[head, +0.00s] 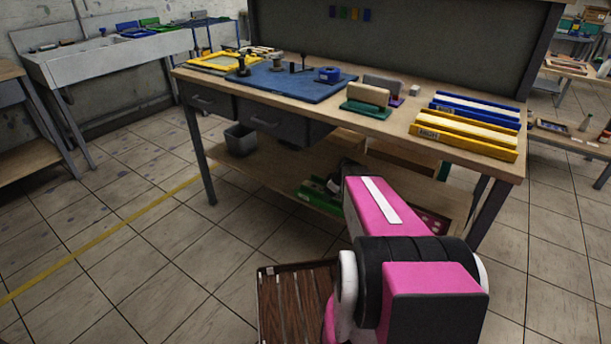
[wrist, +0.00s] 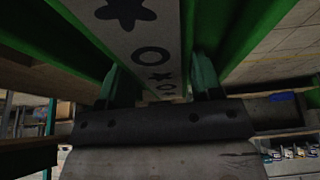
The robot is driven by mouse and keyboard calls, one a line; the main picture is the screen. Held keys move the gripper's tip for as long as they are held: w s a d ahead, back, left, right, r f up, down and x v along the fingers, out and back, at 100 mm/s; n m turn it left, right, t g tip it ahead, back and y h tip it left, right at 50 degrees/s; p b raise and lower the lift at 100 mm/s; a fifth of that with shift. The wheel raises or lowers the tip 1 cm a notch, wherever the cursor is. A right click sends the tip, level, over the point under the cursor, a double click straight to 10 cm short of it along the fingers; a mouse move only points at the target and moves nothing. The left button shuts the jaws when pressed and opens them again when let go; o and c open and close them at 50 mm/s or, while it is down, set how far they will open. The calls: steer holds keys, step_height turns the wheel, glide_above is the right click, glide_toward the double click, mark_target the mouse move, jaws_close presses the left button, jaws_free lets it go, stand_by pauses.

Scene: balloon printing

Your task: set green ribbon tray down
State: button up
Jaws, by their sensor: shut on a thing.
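The green ribbon tray (wrist: 232,35) fills the upper part of the wrist view. It has green side walls and a pale ribbon (wrist: 150,35) with dark stars and rings along its middle. My gripper (wrist: 157,80) is shut on the tray, with its fingers at the near end on either side of the ribbon strip. In the head view a green piece (head: 318,196) shows at the lower shelf beside my pink arm. My arm hides my gripper there, and I cannot tell whether the tray touches the shelf.
The workbench (head: 466,152) carries a yellow ribbon tray (head: 463,142), a blue ribbon tray (head: 480,104), a blue mat (head: 283,84) and stamps. Its lower shelf (head: 262,170) holds a grey bin (head: 241,139). A slatted brown surface (head: 290,305) is at the bottom. Floor left of the bench is clear.

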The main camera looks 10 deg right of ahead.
steer(key=w+a, duration=0.2)
steer(key=w, duration=0.4)
steer(key=w+a, duration=0.3)
steer(key=w, duration=0.3)
steer(key=w+a, duration=0.2)
steer(key=w, duration=0.4)
steer(key=shift+w+a, duration=0.2)
steer(key=shift+w, duration=0.1)
steer(key=x, duration=0.2)
steer(key=shift+w+f, duration=0.15)
steer(key=shift+f, duration=0.7)
steer(key=shift+f, duration=0.1)
steer(key=o, duration=1.2)
